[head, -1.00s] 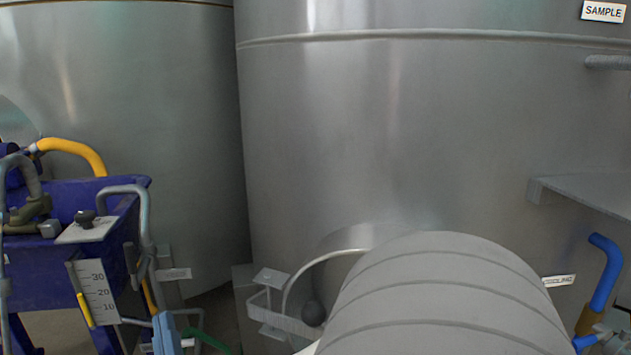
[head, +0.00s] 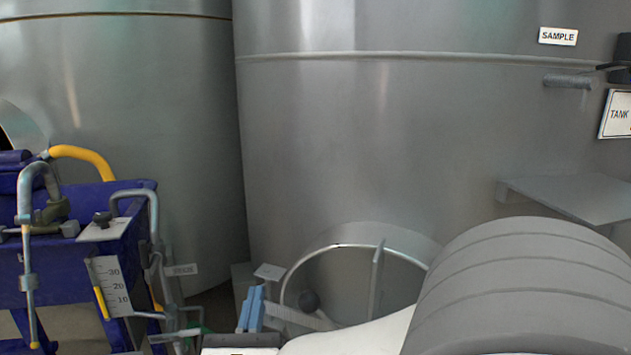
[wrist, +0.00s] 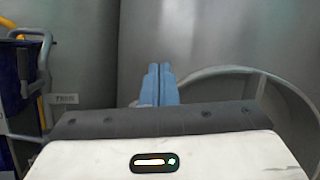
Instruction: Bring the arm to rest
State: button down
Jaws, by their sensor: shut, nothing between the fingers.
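My gripper (head: 250,308) shows at the lower middle left of the head view, its pale blue fingers pointing up. In the wrist view the two blue fingers (wrist: 159,84) stand side by side, closed together, with nothing between them. The gripper is empty. Behind the fingers are the big steel tank (head: 400,150) and its round hatch opening (head: 350,265). I cannot tell how far the fingers are from the tank. My white and grey arm fills the lower right of the head view.
A blue cart (head: 80,265) with a yellow hose (head: 85,155) and a level scale (head: 110,285) stands at the left. A grey shelf (head: 575,197) juts from the tank at the right, below a small tap (head: 567,81). A second tank (head: 150,110) stands behind the cart.

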jog(key=w+d+r+m+g+h+p, duration=0.2)
jog(key=d+m+g+h+p, duration=0.2)
jog(key=d+m+g+h, duration=0.8)
jog(key=s+d+f+m+g+y+p, duration=0.1)
jog(key=s+d+m+g+p, duration=0.2)
jog(key=d, duration=0.5)
jog(key=s+d+f+m+g+y+p, duration=0.1)
jog(key=s+d+m+g+p, duration=0.1)
jog(key=d+m, duration=0.4)
jog(key=s+d+m+g+y+p, duration=0.2)
jog(key=s+m+g+y+p, duration=0.3)
jog(key=m, duration=0.3)
jog(key=a+r+m+t+y+p, duration=0.2)
jog(key=r+m+y, duration=0.3)
jog(key=m, duration=0.3)
jog(key=shift+s+a+r+m+t+y, duration=0.2)
jog(key=shift+a+r+m+t+y, duration=0.15)
jog(key=shift+a+y, duration=0.35)
jog(key=shift+a, duration=0.1)
